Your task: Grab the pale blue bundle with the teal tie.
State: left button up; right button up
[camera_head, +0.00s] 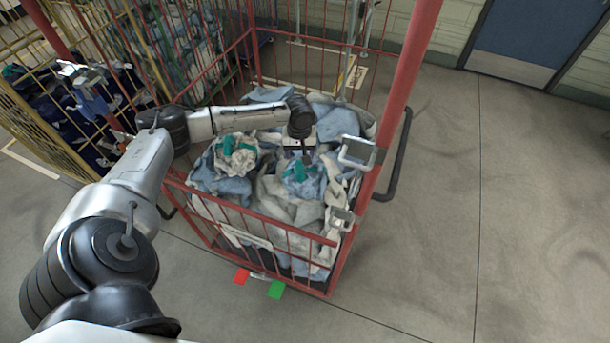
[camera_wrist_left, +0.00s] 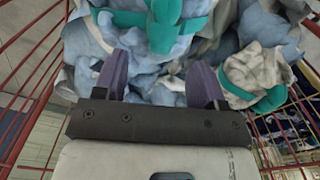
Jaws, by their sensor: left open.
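The pale blue bundle with the teal tie (camera_head: 306,186) lies on top of the cloth in the red-barred cage cart, near its front right. In the left wrist view the bundle (camera_wrist_left: 145,88) fills the space ahead of the fingers, with its teal tie (camera_wrist_left: 166,28) across the top. My left gripper (camera_head: 299,153) reaches in from the left and is just above and behind the bundle in the head view. In the left wrist view its two purple fingers (camera_wrist_left: 158,66) are apart, with pale blue cloth beyond and between them. Contact with the cloth cannot be told.
A cream bundle with a teal tie (camera_head: 238,158) lies left of the blue one. Loose grey and blue cloth fills the red cage cart (camera_head: 216,240), whose bars and posts surround it. A yellow cage (camera_head: 32,120) with dark bundles stands left. Floor at right is clear.

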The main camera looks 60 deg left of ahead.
aim_at(300, 162)
pick_arm(q)
notch_tip(300, 162, down, 5)
dwell(0.3)
grip_shut()
dwell(0.5)
jog(key=shift+r, duration=0.1)
